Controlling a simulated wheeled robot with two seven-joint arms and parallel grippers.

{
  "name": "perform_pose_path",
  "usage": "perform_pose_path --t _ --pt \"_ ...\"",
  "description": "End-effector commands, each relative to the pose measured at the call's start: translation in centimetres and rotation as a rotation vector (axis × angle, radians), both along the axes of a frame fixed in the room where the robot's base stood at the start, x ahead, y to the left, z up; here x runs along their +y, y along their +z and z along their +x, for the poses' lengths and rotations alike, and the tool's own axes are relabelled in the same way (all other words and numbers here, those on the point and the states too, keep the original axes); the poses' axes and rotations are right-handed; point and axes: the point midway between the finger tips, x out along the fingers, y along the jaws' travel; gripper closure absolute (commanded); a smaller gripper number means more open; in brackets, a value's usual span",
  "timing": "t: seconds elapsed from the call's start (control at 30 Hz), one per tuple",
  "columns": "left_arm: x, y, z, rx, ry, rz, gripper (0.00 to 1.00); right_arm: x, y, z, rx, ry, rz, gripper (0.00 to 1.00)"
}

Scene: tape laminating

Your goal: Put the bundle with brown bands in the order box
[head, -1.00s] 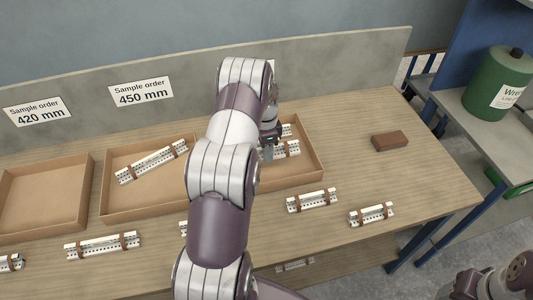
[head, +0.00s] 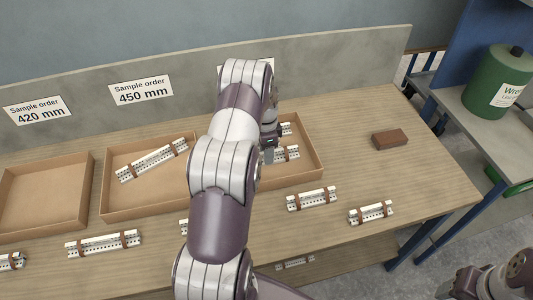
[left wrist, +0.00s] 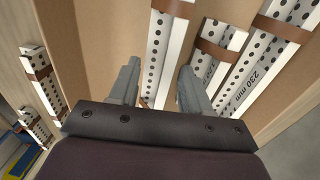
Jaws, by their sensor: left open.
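My left gripper (head: 269,155) reaches into the right-hand cardboard box (head: 316,160). In the left wrist view its two fingers are open (left wrist: 158,90), with a white perforated bundle (left wrist: 153,62) showing between and beyond them; contact cannot be told. That bundle has a brown band (left wrist: 173,8). More brown-banded bundles lie beside it in the box, one marked 230 mm (left wrist: 235,90). In the head view, bundles (head: 287,153) show partly behind the gripper. Another brown-banded bundle (head: 152,160) lies tilted in the middle box (head: 118,210), below the 450 mm sign (head: 141,92).
An empty box (head: 45,200) stands at left under the 420 mm sign (head: 40,111). Banded bundles lie along the table front (head: 103,243), (head: 311,199), (head: 371,213). A brown block (head: 389,139) lies at right. My arm hides part of the boxes and a third sign.

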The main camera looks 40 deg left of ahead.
Motion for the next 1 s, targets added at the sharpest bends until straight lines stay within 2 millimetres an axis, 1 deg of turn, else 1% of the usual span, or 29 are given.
perform_pose_path --t 0.2,0.3,0.33,0.4,0.47,0.5,0.53,0.57,0.63,0.67,0.7,0.77,0.8,0.9,1.0 --pt "0.4 5.8 0.4 -0.005 0.0 0.003 0.52 0.0 -0.6 0.0 0.001 0.0 0.0 0.37" --pt "0.5 8.1 0.4 -0.003 0.0 0.002 0.52 0.0 -0.8 0.0 0.001 0.0 0.0 0.37" --pt "0.6 9.3 0.4 -0.001 0.0 0.001 0.52 0.0 0.4 0.0 0.002 0.0 0.0 0.37" --pt "0.6 10.3 0.4 0.001 0.0 0.0 0.52 0.0 1.0 0.0 0.0 0.0 0.0 0.37" --pt "0.5 10.8 0.4 0.001 0.003 0.001 0.52 0.0 1.2 0.0 0.0 0.0 0.0 0.37" --pt "-0.1 11.2 0.4 -0.001 0.013 0.004 0.52 0.0 1.3 0.0 0.0 0.0 0.0 0.37" --pt "-1.0 11.7 0.3 -0.003 0.03 0.009 0.52 0.0 1.3 0.0 0.0 0.0 0.0 0.37" --pt "-2.4 12.3 0.0 -0.007 0.055 0.016 0.52 0.0 1.3 0.0 0.0 0.0 0.0 0.37" --pt "-6.8 14.1 -1.4 -0.027 0.149 0.037 0.52 0.0 1.2 0.0 0.001 0.0 0.0 0.37" --pt "-8.9 14.9 -2.5 -0.039 0.198 0.045 0.52 0.0 1.1 0.0 0.001 0.0 0.0 0.37" --pt "-11.7 15.8 -4.2 -0.057 0.268 0.054 0.52 0.0 1.1 0.0 0.001 0.0 0.0 0.37" --pt "-15.3 16.7 -7.4 -0.082 0.369 0.058 0.52 0.0 1.1 0.0 0.001 0.0 0.0 0.37" --pt "-17.3 17.1 -9.6 -0.098 0.433 0.057 0.52 0.0 1.1 0.0 0.001 0.0 0.0 0.37" --pt "-20.3 17.3 -14.4 -0.128 0.56 0.044 0.52 0.0 1.1 0.0 0.001 0.0 0.0 0.37" --pt "-21.6 17.2 -17.2 -0.141 0.632 0.033 0.52 0.0 1.1 0.0 0.001 0.0 0.0 0.37"
